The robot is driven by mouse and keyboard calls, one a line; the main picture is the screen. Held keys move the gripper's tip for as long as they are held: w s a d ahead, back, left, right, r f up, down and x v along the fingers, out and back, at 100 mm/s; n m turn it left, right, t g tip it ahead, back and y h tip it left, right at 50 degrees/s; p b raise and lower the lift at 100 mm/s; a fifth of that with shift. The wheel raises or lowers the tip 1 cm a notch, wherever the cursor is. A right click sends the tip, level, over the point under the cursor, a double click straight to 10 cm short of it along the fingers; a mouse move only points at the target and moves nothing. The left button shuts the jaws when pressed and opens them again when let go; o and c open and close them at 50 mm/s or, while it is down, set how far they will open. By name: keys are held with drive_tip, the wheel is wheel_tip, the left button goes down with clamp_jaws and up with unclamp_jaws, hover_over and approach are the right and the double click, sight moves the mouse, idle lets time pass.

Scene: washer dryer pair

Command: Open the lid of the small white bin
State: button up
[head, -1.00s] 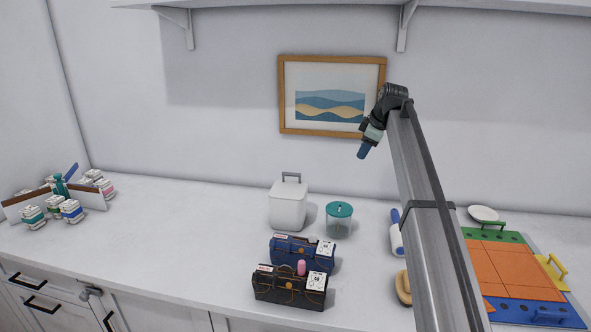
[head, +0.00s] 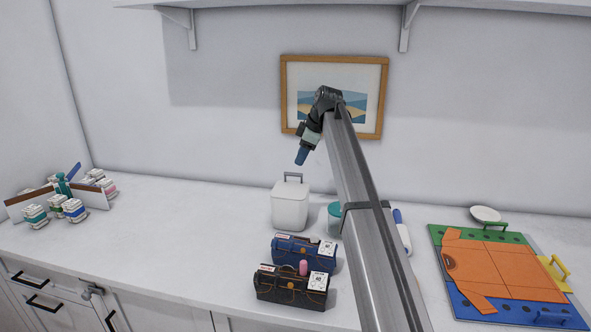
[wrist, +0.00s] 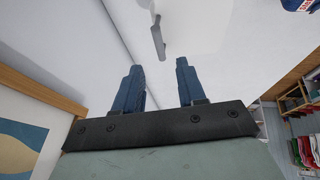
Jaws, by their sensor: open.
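The small white bin (head: 290,208) stands upright on the counter near the wall. Its lid is shut, with a grey handle (head: 293,176) standing up on top. My gripper (head: 301,159) is above the bin and close over the handle in the head view, pointing down. In the wrist view my gripper (wrist: 159,66) shows two blue fingers apart with nothing between them. The grey handle (wrist: 158,38) shows beyond the fingertips there, apart from them.
A teal-lidded jar (head: 334,222) stands right of the bin, partly hidden by my arm. Two tool-bag-like boxes (head: 303,252) stand in front. A framed picture (head: 372,100) hangs behind. Folding board and orange garment (head: 500,268) lie right.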

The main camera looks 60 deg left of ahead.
sight(295, 175)
drive_tip(key=x, duration=0.6)
drive_tip(key=shift+a+f, duration=0.15)
drive_tip(key=shift+f, duration=0.1)
drive_tip(key=shift+c, duration=0.4)
clamp_jaws()
